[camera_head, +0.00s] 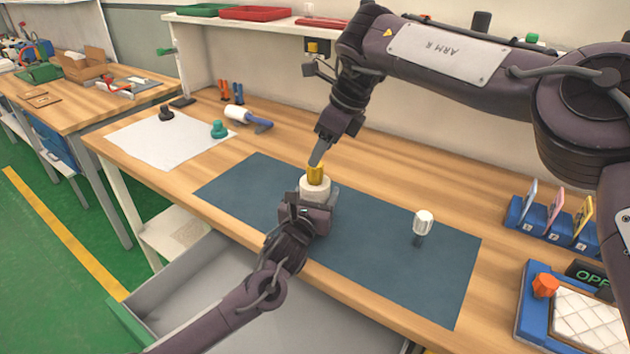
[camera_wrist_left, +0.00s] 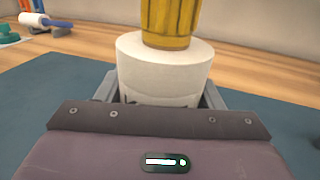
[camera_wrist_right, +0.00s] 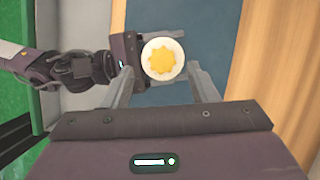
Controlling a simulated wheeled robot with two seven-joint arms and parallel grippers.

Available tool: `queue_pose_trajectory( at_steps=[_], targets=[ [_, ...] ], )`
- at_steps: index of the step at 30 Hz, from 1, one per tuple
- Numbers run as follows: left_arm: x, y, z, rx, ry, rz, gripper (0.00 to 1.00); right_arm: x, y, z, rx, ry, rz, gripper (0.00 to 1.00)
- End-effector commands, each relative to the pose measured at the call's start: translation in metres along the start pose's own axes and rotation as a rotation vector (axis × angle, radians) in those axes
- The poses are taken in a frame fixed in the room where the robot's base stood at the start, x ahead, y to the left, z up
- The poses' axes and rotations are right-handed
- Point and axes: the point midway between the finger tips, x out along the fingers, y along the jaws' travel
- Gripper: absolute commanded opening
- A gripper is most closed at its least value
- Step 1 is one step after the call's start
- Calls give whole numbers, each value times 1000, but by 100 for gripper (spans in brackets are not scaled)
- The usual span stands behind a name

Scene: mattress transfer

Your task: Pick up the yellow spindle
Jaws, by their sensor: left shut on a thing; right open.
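The yellow spindle (camera_head: 315,174) stands upright in the top of a white cylinder (camera_head: 314,189) over the dark mat. In the left wrist view the ribbed spindle (camera_wrist_left: 168,25) rises from the white cylinder (camera_wrist_left: 165,62). My left gripper (camera_head: 316,202) is shut on the white cylinder from the front. My right gripper (camera_head: 318,157) points down just above the spindle, open. In the right wrist view the spindle (camera_wrist_right: 163,61) shows from above as a toothed yellow end, between the spread fingers; I see no contact. The cylinder's lower part is hidden by the left gripper.
A white-capped tool (camera_head: 423,223) stands on the dark mat (camera_head: 375,255) to the right. A blue card rack (camera_head: 540,232) and an orange-knobbed box (camera_head: 545,285) sit at the right. A green knob (camera_head: 218,130) and white roller (camera_head: 238,113) are at the left.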

Motion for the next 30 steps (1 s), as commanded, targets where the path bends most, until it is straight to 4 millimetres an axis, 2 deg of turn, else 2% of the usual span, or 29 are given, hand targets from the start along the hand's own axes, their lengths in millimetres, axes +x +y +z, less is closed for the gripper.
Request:
queue_pose_trajectory(
  at_steps=[5,12,21,23,30],
  targets=[
    [0,1,0,0,0,1,28,16,-1,-2,2,0,2,53],
    [0,0,0,0,0,1,28,49,-3,-4,1,-1,0,53],
    [0,1,0,0,0,1,28,55,-3,-4,1,-2,-1,53],
    [0,1,0,0,0,1,28,55,-3,-4,2,-2,-1,48],
    [0,1,0,0,0,1,28,55,-3,-4,2,-1,-1,16]
  ],
)
